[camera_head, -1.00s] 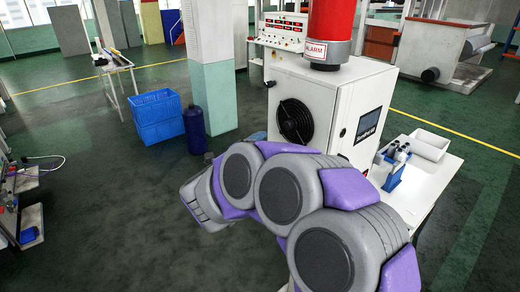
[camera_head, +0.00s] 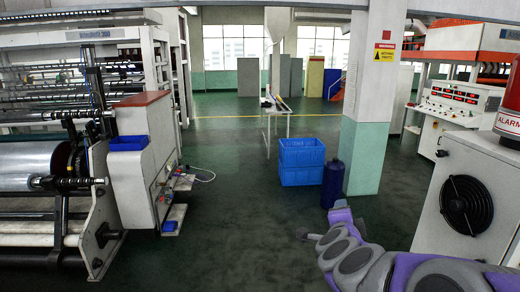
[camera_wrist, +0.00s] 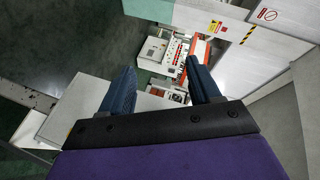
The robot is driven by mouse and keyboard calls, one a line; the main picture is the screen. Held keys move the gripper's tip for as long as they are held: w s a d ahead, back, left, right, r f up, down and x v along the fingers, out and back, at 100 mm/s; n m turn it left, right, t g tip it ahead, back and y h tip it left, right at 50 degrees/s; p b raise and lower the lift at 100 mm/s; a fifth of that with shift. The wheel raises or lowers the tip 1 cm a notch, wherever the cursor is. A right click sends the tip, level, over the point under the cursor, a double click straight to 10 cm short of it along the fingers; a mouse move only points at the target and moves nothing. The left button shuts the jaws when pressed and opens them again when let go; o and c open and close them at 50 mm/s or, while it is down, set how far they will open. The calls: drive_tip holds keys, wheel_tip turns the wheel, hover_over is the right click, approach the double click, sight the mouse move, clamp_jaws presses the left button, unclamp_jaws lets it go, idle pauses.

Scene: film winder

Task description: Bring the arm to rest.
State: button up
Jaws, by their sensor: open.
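My gripper (camera_wrist: 160,92) shows in the wrist view as two dark blue ridged fingers set well apart on a black bar. It is open, and nothing is between the fingers. In the head view my purple and grey arm reaches from the lower right toward the middle of the floor. Its far end (camera_head: 314,236) is small and in front of the blue bins, so the fingers are hard to make out there.
A white cabinet with a black fan (camera_head: 467,205) stands close right of my arm. Stacked blue bins (camera_head: 302,163), a blue bottle (camera_head: 332,184) and a pillar (camera_head: 367,130) stand beyond it. The film winder (camera_head: 130,165) is left. Green floor (camera_head: 230,225) between is clear.

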drive_tip(key=s+a+f+n+g+y+b, duration=0.1)
drive_tip(key=s+a+f+n+y, duration=0.15)
drive_tip(key=a+n, duration=0.2)
drive_tip(key=s+a+f+n+g+y+b, duration=0.1)
drive_tip(key=s+a+f+n+y+b, duration=0.1)
drive_tip(key=a+f+n+y, duration=0.3)
drive_tip(key=s+a+f+n+g+b, duration=0.1)
drive_tip(key=s+a+f+n+g, duration=0.15)
drive_tip(key=s, duration=0.25)
drive_tip(key=s+a+f+n+g+b, duration=0.1)
drive_tip(key=s+a+f+g, duration=0.1)
drive_tip(key=s+a+f, duration=0.25)
drive_tip(key=s+d+f+n+g+b, duration=0.1)
drive_tip(key=s+d+f+g, duration=0.2)
drive_tip(key=s, duration=0.5)
drive_tip(key=s+d+f+n+g+h+b, duration=0.1)
drive_tip(key=s+d+f+n+g+b, duration=0.1)
drive_tip(key=s, duration=0.7)
drive_tip(key=s+d+f+n+g+h+b, duration=0.1)
drive_tip(key=s+d+f+n+g, duration=0.1)
drive_tip(key=s, duration=0.7)
wheel_tip(320, 180, down, 3)
drive_tip(key=shift+s+d+g+b, duration=0.3)
drive_tip(key=shift+d+g, duration=0.55)
drive_tip(key=shift+g, duration=0.3)
drive_tip(key=shift+w, duration=0.1)
drive_tip(key=shift+c, duration=0.3)
